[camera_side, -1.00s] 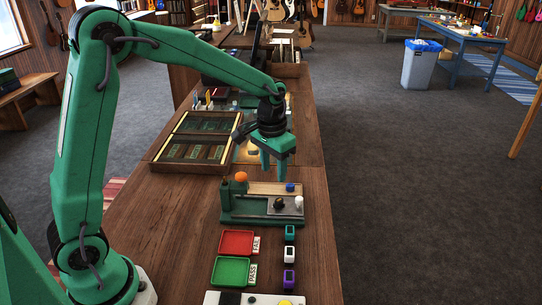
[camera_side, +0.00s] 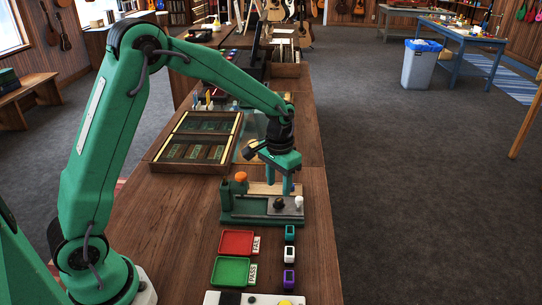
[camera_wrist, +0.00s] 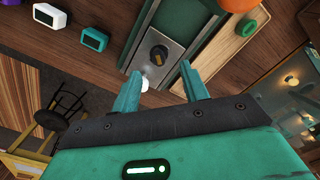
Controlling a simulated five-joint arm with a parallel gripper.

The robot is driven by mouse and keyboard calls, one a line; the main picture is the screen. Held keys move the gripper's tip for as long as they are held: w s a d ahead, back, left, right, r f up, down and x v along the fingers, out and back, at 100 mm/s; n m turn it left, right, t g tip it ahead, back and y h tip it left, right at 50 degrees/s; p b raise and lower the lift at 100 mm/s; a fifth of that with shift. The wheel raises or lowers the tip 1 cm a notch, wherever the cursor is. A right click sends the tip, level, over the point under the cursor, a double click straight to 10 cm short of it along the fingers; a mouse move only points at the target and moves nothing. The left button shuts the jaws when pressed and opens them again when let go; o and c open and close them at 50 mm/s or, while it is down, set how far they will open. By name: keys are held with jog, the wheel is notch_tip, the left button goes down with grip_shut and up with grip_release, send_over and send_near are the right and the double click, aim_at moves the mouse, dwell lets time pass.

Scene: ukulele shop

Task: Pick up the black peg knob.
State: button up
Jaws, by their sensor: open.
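The black peg knob (camera_side: 279,203) stands on the grey metal plate (camera_side: 287,212) of a green fixture on the bench. In the wrist view the knob (camera_wrist: 158,54) is round and black with an orange-brown bar across its top. It lies ahead of my gripper (camera_wrist: 157,77), roughly centred between the two fingertips but beyond them. In the side view my gripper (camera_side: 279,186) points down, above and just behind the knob. Its teal jaws are open, with nothing between them.
A white knob (camera_side: 299,202) stands close to the black knob's right. Red (camera_side: 238,242) and green trays and small tuners (camera_side: 290,233) lie in front.

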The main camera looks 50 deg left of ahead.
aim_at(278, 200)
jog(key=shift+s+d+f, duration=0.1)
jog(key=shift+f, duration=2.5)
grip_shut()
